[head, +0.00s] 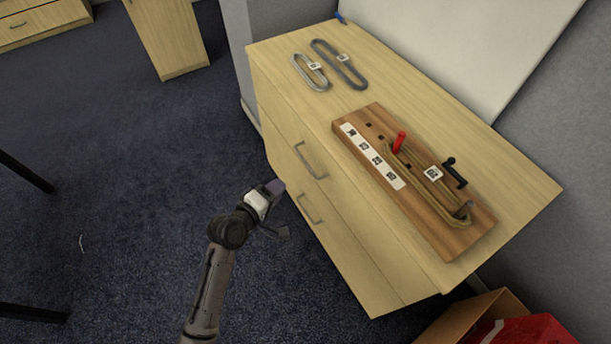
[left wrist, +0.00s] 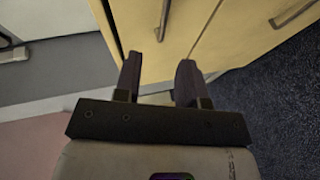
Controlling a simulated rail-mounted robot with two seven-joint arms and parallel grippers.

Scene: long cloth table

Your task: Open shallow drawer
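The light wood cabinet (head: 270,58) has two drawer fronts facing me. The upper drawer (head: 283,122) has a grey bar handle (head: 311,168), and the lower drawer (head: 345,252) has a similar handle (head: 310,215). Both drawers look shut. My left gripper (head: 277,187) is in front of the cabinet, left of the handles. In the left wrist view its two fingers (left wrist: 158,80) are apart with nothing between them. A handle (left wrist: 163,18), seemingly the upper one, lies ahead between the finger lines, and another handle (left wrist: 292,14) is at right. My right gripper is not in view.
On the cabinet top lie a wooden board (head: 440,238) with red and black pegs and a belt, and two loose grey loops (head: 337,64). An open cardboard box (head: 455,322) with red contents stands at lower right. Dark carpet (head: 130,200) is mostly clear at left.

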